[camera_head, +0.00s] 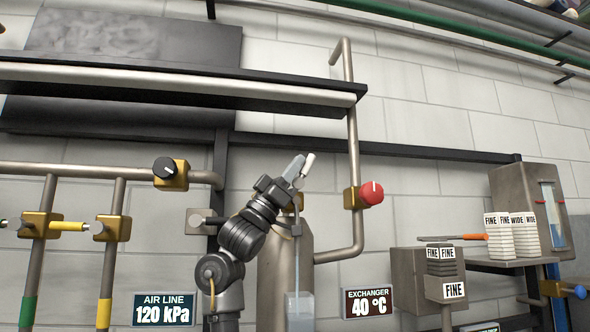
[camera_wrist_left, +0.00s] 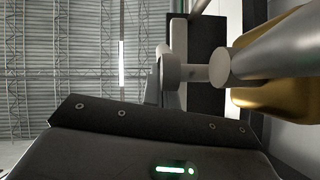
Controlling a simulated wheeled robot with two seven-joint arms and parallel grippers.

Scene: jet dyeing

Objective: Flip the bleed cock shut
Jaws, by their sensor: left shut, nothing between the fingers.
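My left gripper (camera_head: 303,165) is raised in front of the wall, above the grey cylindrical vessel (camera_head: 270,262), its fingers together and empty. Behind the wrist, a thin vertical tube (camera_head: 298,252) runs down the vessel's front to a clear container (camera_head: 299,308). A fitting at the tube's top is mostly hidden by my gripper; I cannot tell whether it is the bleed cock or how its lever stands. In the left wrist view, a pale round-ended fitting (camera_wrist_left: 192,73) lies near a thick grey bar and a brass-coloured body (camera_wrist_left: 262,98). My right gripper is out of view.
A red knob (camera_head: 371,193) on a brass valve stands right of my gripper. A black knob (camera_head: 165,168) and yellow lever (camera_head: 68,226) are at left. A dark shelf (camera_head: 200,96) hangs above; a bent pipe (camera_head: 353,130) rises at right. Labelled stacks (camera_head: 497,238) stand farther right.

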